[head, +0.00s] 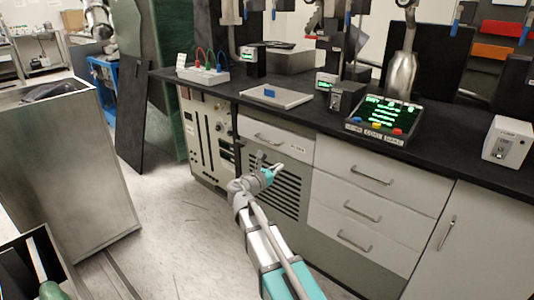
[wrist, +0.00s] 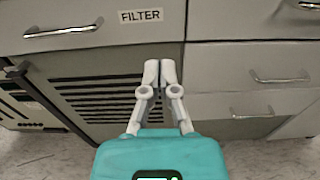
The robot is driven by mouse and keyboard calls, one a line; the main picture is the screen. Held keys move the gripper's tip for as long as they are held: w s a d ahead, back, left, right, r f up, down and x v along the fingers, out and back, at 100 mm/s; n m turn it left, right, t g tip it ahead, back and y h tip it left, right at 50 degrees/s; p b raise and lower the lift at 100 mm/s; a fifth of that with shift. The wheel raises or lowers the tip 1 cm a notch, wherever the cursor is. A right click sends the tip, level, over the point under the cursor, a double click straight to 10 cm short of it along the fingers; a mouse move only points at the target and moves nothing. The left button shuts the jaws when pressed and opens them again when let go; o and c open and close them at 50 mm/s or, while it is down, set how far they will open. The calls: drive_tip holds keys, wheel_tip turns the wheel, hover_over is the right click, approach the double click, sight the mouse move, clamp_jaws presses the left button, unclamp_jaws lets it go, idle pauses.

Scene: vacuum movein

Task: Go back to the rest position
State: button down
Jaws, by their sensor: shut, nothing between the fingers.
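My gripper (wrist: 159,75) is shut and empty, its two pale fingertips together in the wrist view. In the head view my gripper (head: 279,167) is in front of the cabinet, near the louvred panel (head: 284,192) below the top-left drawer. In the wrist view the fingertips overlap the edge between the louvred panel and the grey drawers. The drawer labelled FILTER (wrist: 110,22) is just above them and looks closed. I cannot tell whether the fingertips touch the cabinet front.
The black counter (head: 300,115) carries a control box with a green display (head: 382,115), a flat grey plate (head: 275,96) and a white box (head: 508,142). A large grey bin (head: 75,165) stands at left. The floor between (head: 180,230) is clear.

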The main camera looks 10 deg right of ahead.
drive_tip(key=s+d+f+m+g+y+p, duration=0.1)
drive_tip(key=s+d+f+m+g+y, duration=0.5)
drive_tip(key=s+f+m, duration=0.6)
drive_tip(key=s+a+f+m+g+y+p, duration=0.1)
drive_tip(key=s+a+f+m+g+y, duration=0.2)
drive_tip(key=s+m, duration=0.4)
drive_tip(key=s+a+f+m+g+y, duration=0.1)
drive_tip(key=s+a+m+g+y, duration=0.2)
drive_tip(key=s+m+y, duration=0.3)
wheel_tip(320, 180, up, 38)
drive_tip(key=h+p, duration=0.1)
drive_tip(key=p, duration=3.7)
drive_tip(key=shift+s+f+m, duration=0.15)
drive_tip(key=shift+f+m, duration=0.05)
drive_tip(key=shift+m, duration=0.2)
drive_tip(key=c, duration=1.4)
unclamp_jaws()
drive_tip(key=shift+a, duration=0.1)
